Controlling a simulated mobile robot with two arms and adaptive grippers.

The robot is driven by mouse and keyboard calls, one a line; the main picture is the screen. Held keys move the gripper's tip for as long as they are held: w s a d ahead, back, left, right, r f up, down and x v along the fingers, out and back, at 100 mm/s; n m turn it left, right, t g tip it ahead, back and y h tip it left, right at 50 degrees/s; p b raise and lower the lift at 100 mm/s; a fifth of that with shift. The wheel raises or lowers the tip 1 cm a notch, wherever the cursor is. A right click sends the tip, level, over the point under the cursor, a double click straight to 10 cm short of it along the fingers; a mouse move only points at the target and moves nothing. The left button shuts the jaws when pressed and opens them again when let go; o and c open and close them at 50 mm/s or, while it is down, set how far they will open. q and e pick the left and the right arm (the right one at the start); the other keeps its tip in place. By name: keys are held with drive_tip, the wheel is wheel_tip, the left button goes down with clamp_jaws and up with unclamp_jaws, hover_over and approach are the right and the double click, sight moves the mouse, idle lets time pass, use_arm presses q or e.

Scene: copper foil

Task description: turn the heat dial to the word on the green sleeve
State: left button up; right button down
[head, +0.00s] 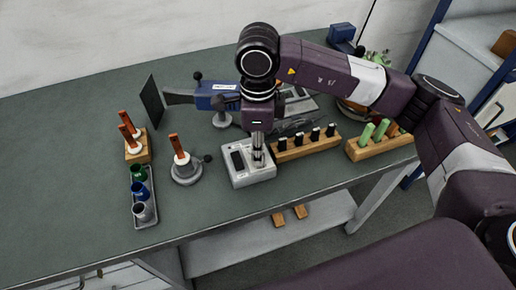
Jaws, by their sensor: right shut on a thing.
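The grey control box (250,177) with a dark panel (237,160) stands near the front edge of the table, at the middle of the view. My right gripper (258,158) points down onto the right part of its top and is shut on the heat dial, which the fingers mostly hide. I cannot read any dial marks. A dark green sleeve (138,172) stands in a grey tray at the left with a blue one (140,190) and a grey one (144,212). Any word on the green sleeve is too small to read. My left gripper is not in view.
Orange-handled tools stand in a wooden block (139,154) and a round grey stand (186,174). Right of the box are a wooden rack (308,149) with black-topped pieces and another (382,147) with light green pieces. A blue device (213,97) stands behind. The table's left is clear.

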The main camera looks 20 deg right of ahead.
drive_tip(key=c, duration=1.9)
unclamp_jaws()
drive_tip(key=shift+c, duration=0.2)
drive_tip(key=shift+r, duration=0.15)
wheel_tip(320, 180, up, 12)
